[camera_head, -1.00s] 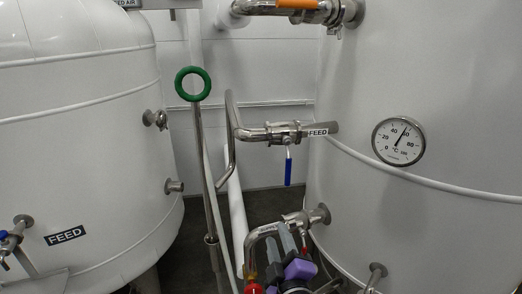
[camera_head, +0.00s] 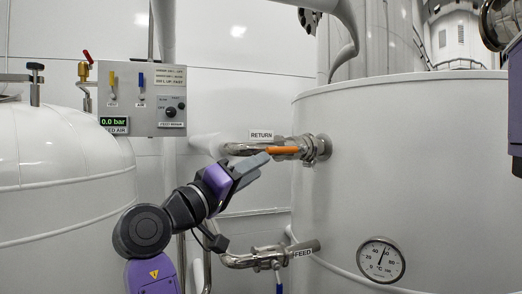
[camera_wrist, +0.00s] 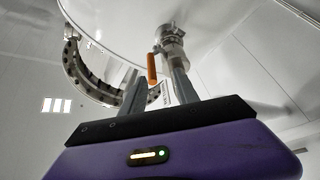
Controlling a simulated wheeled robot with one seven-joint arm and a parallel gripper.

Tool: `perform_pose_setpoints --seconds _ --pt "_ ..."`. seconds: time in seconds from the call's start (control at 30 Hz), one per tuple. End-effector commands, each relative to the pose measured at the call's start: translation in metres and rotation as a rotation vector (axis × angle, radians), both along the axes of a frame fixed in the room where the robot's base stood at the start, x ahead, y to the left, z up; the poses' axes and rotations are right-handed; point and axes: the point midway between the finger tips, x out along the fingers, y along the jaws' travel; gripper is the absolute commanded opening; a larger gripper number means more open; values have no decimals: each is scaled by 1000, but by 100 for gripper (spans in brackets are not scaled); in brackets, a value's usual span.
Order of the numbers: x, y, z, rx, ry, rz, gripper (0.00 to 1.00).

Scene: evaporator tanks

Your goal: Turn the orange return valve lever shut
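The orange return valve lever (camera_head: 283,151) lies roughly horizontal, in line with the steel return pipe (camera_head: 240,149) under the RETURN label (camera_head: 261,135). My gripper (camera_head: 262,157) reaches up from the lower left, its fingertips close to the lever's left end. In the wrist view the two fingers of my gripper (camera_wrist: 155,88) stand apart, and the orange lever (camera_wrist: 152,68) shows between their tips. I cannot tell whether either finger touches it. The valve body (camera_wrist: 170,42) sits behind the lever, against the tank.
A large white tank (camera_head: 400,170) with a dial thermometer (camera_head: 381,260) stands at right. Below is the FEED valve (camera_head: 268,257) with a blue handle. A control panel (camera_head: 143,98) hangs at left above another tank (camera_head: 60,165).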

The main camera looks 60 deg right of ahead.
Motion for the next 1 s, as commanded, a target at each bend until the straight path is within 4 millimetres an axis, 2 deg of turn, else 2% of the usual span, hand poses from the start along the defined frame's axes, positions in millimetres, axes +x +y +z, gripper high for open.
perform_pose_setpoints --seconds 0.07,0.27,0.5,0.7,1.0 --pt "-7 0 11 7 -18 -27 37" --pt "-13 -11 19 11 -24 -46 37" --pt "-20 -45 30 11 -23 -45 37" --pt "-24 -67 36 9 -22 -43 37" --pt "-25 -74 36 9 -22 -40 37"
